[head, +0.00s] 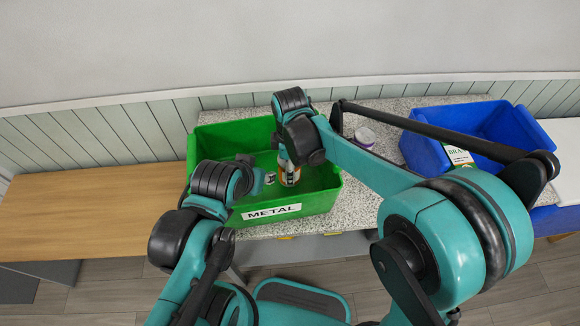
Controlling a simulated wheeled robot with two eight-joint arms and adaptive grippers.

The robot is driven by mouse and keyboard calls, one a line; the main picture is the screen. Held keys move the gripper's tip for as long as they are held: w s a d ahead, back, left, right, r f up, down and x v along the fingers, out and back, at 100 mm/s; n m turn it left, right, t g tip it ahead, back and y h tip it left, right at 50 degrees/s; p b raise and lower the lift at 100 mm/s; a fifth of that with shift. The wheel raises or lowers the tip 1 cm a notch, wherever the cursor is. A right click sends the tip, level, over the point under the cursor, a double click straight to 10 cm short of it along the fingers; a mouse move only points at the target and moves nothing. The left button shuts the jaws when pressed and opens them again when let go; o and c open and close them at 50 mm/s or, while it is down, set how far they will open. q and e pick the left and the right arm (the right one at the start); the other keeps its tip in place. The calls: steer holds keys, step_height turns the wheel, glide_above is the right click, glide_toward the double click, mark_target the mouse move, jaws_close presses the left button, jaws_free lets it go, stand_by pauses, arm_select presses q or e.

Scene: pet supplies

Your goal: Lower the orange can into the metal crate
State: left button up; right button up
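The metal crate (318,203) is a green bin with a white METAL label on its front, standing on the speckled counter. The orange can (289,177), with an orange band and pale lower part, shows upright inside the crate's outline, just below my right wrist. Whether it touches the crate floor cannot be told. My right gripper (287,154) is over the can's top; its fingers are mostly hidden by the wrist. My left gripper (247,161) is over the left part of the crate, its fingers partly hidden. A small pale item (269,178) shows beside the can, unclear.
A blue crate (415,152) stands at the right, with a green and white carton (458,156) at its front. A purple-topped can (365,135) stands between the crates, behind my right arm. A bare wooden bench (90,215) is at the left.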

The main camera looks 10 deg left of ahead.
steer(key=shift+f+b, duration=0.9)
steer(key=shift+f, duration=0.4)
stand_by(0.4)
steer(key=o, duration=1.2)
step_height(320, 180, up, 12)
steer(key=shift+r, duration=0.1)
